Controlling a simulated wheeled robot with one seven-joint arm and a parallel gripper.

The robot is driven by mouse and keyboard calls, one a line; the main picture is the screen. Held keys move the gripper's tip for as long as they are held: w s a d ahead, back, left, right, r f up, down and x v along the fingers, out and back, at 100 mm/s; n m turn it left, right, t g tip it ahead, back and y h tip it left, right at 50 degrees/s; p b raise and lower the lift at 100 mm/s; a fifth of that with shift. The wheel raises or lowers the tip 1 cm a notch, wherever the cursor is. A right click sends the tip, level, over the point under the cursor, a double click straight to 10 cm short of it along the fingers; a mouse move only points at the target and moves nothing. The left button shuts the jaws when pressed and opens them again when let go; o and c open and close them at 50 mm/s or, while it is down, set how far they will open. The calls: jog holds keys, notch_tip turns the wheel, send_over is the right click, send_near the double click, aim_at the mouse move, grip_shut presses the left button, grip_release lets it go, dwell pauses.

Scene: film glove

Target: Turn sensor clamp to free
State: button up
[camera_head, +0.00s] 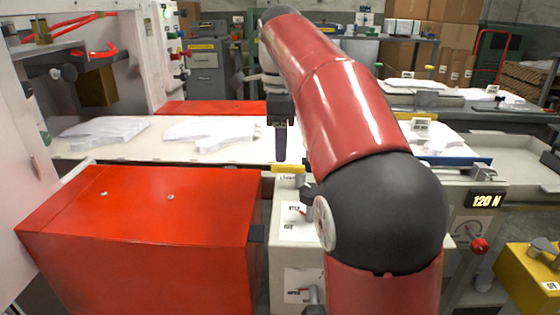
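My gripper (281,158) hangs pointing down over the white conveyor bed, left of my red arm. Its dark fingers show edge-on, and I cannot tell whether they are apart. Just below it is a yellow bar (288,169) on top of a pale machine housing. On the housing's front, a small lever (301,211) sits by a white label card (293,220), partly beside my arm. A second label card (302,285) is lower down. The label words are too small to read surely, so I cannot tell which part is the sensor clamp or how it is set.
A large red box cover (140,235) fills the left front. White glove shapes (212,133) lie on the conveyor (165,155). A "120 N" display (486,200) and a red knob (479,245) are at right, near a yellow box (530,275). My arm hides the middle.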

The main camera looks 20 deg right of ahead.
aim_at(281, 165)
jog(key=shift+f+b, duration=0.4)
jog(key=shift+f, duration=1.45)
grip_shut()
